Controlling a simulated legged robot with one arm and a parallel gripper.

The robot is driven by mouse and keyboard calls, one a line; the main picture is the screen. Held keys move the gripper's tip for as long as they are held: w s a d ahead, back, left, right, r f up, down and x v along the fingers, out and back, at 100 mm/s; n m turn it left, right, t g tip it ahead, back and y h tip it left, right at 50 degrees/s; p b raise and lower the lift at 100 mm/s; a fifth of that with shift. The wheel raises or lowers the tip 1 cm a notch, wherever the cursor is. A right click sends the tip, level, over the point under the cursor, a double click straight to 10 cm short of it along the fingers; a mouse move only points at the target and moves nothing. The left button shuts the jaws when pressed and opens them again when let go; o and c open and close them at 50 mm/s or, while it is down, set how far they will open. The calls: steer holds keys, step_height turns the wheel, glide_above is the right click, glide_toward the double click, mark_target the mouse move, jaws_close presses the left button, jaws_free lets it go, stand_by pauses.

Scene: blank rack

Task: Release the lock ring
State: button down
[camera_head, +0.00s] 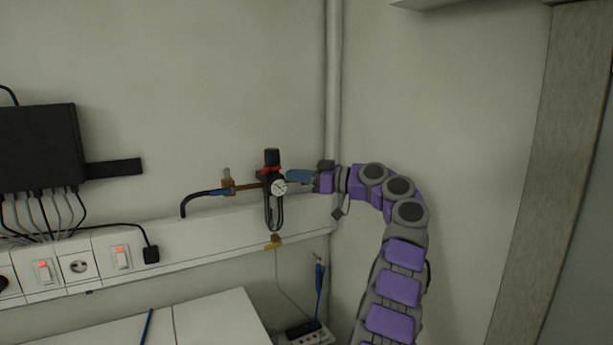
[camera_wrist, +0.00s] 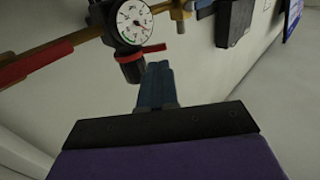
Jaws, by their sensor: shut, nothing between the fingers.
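The regulator (camera_head: 273,185) is on the wall pipework, with a black knob (camera_head: 272,156) on top and a round white gauge (camera_head: 279,187) on its front. A thin red lock ring (camera_head: 268,170) sits just under the knob. In the wrist view the picture is turned over: the red lock ring (camera_wrist: 141,53) shows between the gauge (camera_wrist: 133,22) and the knob (camera_wrist: 132,71), with a red tab to the right. My gripper (camera_head: 289,175) is shut and empty at the regulator's right side. Its blue fingertips (camera_wrist: 158,66) are close to the ring's tab; contact cannot be told.
A vertical pipe (camera_head: 333,80) stands close behind my wrist. The wall trunking (camera_head: 200,240) runs below. The wall above is clear.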

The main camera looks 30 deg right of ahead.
mark_target(265, 173)
steer(key=p+x, duration=0.1)
steer(key=x, duration=0.5)
steer(key=shift+f, duration=0.15)
steer(key=shift+a+f+h+b, duration=0.2)
steer(key=shift+h+b, duration=0.1)
steer(key=shift+b, duration=0.9)
steer(key=m+h+b, duration=0.1)
steer(key=b, duration=0.1)
steer(key=t+b, duration=0.1)
steer(key=b, duration=0.1)
steer(key=shift+w+a+m+t+h, duration=0.15)
steer(key=shift+a+m+t+h, duration=0.15)
steer(key=shift+m+h, duration=0.1)
steer(key=h+b, duration=0.1)
steer(key=b, duration=0.1)
steer(key=m+t+h+b, duration=0.1)
steer(key=b, duration=0.1)
steer(key=shift+w+a+r, duration=0.15)
steer(key=shift+w+a, duration=0.05)
steer(key=shift+a, duration=0.2)
steer(key=shift+w+a+r+m+h, duration=0.2)
steer(key=shift+a+m+h, duration=0.1)
steer(key=shift+m, duration=0.1)
